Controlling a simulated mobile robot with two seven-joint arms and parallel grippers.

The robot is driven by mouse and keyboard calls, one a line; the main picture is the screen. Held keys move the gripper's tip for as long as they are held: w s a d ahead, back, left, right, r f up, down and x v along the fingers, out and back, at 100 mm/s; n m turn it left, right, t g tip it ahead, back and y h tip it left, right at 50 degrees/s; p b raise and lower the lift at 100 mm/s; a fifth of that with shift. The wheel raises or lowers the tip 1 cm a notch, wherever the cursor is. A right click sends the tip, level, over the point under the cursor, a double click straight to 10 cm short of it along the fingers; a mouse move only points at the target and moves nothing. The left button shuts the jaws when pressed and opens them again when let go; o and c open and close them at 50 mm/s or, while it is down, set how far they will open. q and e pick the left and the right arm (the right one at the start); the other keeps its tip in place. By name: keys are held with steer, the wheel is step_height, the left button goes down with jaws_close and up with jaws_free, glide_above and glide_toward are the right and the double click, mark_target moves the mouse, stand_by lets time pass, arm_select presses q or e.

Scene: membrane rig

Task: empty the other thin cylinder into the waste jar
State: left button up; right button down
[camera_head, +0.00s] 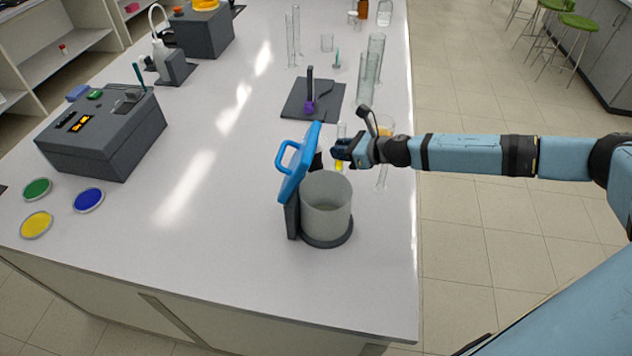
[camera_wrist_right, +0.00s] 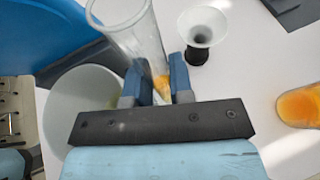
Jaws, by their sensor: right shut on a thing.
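My right gripper (camera_head: 338,152) is shut on a thin clear cylinder (camera_head: 341,131), which looks roughly upright in the head view. In the right wrist view the cylinder (camera_wrist_right: 132,35) stands between the blue fingers (camera_wrist_right: 160,85), with a little orange-yellow content at its lower end. The waste jar (camera_head: 326,212) is a wide, pale open vessel in front of the gripper. Its blue lid (camera_head: 297,170) stands raised on the left. The jar (camera_wrist_right: 90,88) also shows beside the cylinder in the right wrist view. The left gripper is not in view.
Tall glass cylinders (camera_head: 367,78) stand behind, near the right table edge. Another glass vessel (camera_head: 382,178) is partly hidden by my arm. A white funnel-shaped piece (camera_wrist_right: 204,28) and an orange-filled vessel (camera_wrist_right: 300,106) are near the gripper. The table's middle left is clear.

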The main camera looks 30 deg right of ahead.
steer(key=shift+s+d+f, duration=0.15)
steer(key=shift+s+f, duration=0.05)
steer(key=shift+f, duration=0.25)
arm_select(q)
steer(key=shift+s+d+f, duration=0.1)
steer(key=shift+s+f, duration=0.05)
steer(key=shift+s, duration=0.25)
arm_select(e)
steer(key=shift+w, duration=0.1)
